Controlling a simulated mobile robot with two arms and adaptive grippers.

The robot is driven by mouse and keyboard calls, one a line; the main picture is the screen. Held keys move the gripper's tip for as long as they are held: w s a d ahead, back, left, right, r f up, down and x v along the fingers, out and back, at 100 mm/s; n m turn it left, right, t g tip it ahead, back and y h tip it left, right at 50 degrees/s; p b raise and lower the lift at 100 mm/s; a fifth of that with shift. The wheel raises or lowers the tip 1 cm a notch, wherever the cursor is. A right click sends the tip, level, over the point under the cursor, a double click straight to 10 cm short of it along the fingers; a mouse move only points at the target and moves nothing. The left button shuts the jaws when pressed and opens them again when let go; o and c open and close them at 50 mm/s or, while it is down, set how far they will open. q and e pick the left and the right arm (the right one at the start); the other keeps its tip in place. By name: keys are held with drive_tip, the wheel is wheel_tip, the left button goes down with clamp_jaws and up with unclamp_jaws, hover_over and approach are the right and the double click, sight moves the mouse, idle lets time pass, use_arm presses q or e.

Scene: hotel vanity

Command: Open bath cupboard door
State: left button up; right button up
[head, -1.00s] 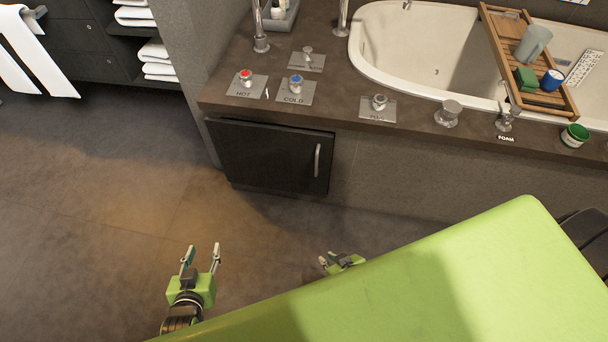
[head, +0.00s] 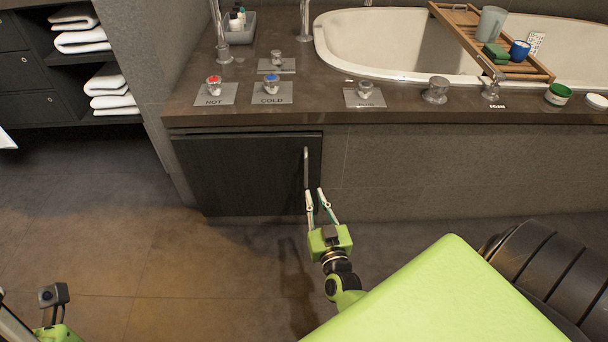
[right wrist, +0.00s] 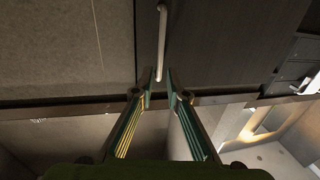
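The bath cupboard door (head: 245,175) is a dark panel under the counter, closed flush with the front. Its vertical metal handle (head: 306,167) is near the door's right edge. My right gripper (head: 314,192) is just below the handle, with its two fingers apart and nothing between them. In the right wrist view, the handle (right wrist: 162,40) lies beyond the open fingertips (right wrist: 160,76), roughly in line with the gap. Contact with the handle does not show. Part of my left gripper (head: 55,318) is at the lower left edge; its fingers cannot be made out.
The stone counter (head: 190,112) overhangs the door and carries tap plates and knobs. The bathtub (head: 340,50) with a wooden tray (head: 540,72) is behind. Shelves with towels (head: 85,40) stand at left. The floor (head: 120,235) before the door is clear.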

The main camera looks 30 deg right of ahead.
sight(306, 172)
drive_tip(key=b+x, duration=0.3)
drive_tip(key=x, duration=0.7)
drive_tip(key=shift+f, duration=0.2)
drive_tip(key=shift+w+d+r, duration=0.1)
drive_tip(key=shift+w+d, duration=0.1)
drive_tip(key=shift+w, duration=0.3)
clamp_jaws()
